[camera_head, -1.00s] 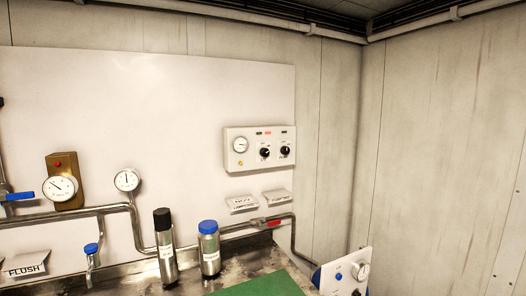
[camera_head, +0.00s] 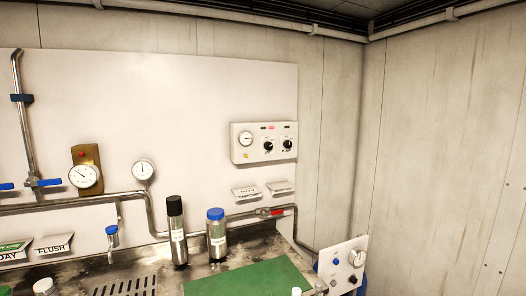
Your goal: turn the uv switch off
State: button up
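A white control panel (camera_head: 263,142) is fixed to the white backboard, toward its right edge. It carries a round gauge (camera_head: 246,139), a left black knob (camera_head: 268,146), a right black knob (camera_head: 288,144) and small coloured labels above them. The lettering is too small to read, so I cannot tell which knob is the UV switch or its setting. My gripper does not show in the head view.
A steel counter (camera_head: 250,252) with a green mat (camera_head: 245,280) lies below. A black-capped cylinder (camera_head: 176,235) and a blue-capped cylinder (camera_head: 216,238) stand before the pipe (camera_head: 150,217). A red-handled valve (camera_head: 275,212) sits under the panel.

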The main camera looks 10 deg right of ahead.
aim_at(268, 146)
jog(key=u, duration=0.5)
jog(key=k, duration=1.1)
jog(key=z, duration=0.25)
jog(key=i, duration=0.65)
jog(key=z, duration=0.65)
jog(key=i, duration=0.85)
jog(key=u, duration=0.75)
jog(key=i, duration=0.6)
jog(key=u, duration=0.5)
